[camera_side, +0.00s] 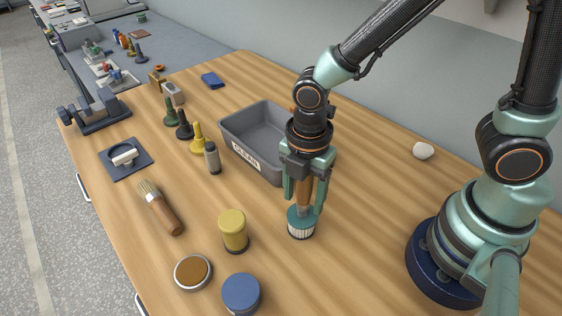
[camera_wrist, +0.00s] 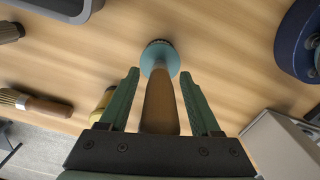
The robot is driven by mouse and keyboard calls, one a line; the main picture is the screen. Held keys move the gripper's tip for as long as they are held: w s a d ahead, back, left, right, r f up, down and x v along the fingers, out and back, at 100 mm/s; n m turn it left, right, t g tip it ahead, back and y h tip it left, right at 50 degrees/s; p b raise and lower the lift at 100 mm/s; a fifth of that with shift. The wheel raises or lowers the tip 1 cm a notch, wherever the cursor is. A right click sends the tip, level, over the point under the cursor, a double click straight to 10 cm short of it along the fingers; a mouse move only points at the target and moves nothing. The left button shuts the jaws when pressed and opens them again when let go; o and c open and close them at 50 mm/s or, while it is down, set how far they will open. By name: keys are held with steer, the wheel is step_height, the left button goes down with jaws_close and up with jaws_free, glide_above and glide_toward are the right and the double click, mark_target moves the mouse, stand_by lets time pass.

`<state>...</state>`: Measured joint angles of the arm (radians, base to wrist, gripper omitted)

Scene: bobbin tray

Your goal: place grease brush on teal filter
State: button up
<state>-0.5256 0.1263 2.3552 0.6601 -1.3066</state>
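A brush-like tool with a brown wooden handle (camera_side: 305,190) stands upright, its grey lower end at the top of the teal filter (camera_side: 301,229). Its bristles cannot be made out. My gripper (camera_side: 305,206) is directly above, with a finger on each side of the handle and gaps visible between fingers and handle. In the wrist view, the handle (camera_wrist: 160,102) runs between the open fingers (camera_wrist: 160,75), and the teal filter top (camera_wrist: 160,54) shows beyond it. A second brush (camera_side: 161,208) with pale bristles and a wooden handle lies on the table at left.
A grey labelled bin (camera_side: 240,158) stands behind the filter. A yellow-capped filter (camera_side: 233,230), a blue-capped one (camera_side: 241,294) and a round brown-topped tin (camera_side: 193,273) stand to the left and front. A white lump (camera_side: 423,150) lies at right.

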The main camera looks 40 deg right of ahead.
step_height(320, 180, up, 12)
steer(key=shift+f, duration=0.1)
steer(key=shift+d+r, duration=0.1)
steer(key=shift+r, duration=0.15)
steer(key=w+d+r+m+t, duration=0.1)
steer(key=d+r+m+t, duration=0.1)
steer(key=d+m, duration=0.5)
steer(key=w+d+r+m+t, duration=0.1)
steer(key=d+r+m+t, duration=0.2)
steer(key=d+m, duration=0.5)
steer(key=m, duration=0.6)
steer(key=shift+w+t, duration=0.25)
steer(key=shift+t, duration=0.05)
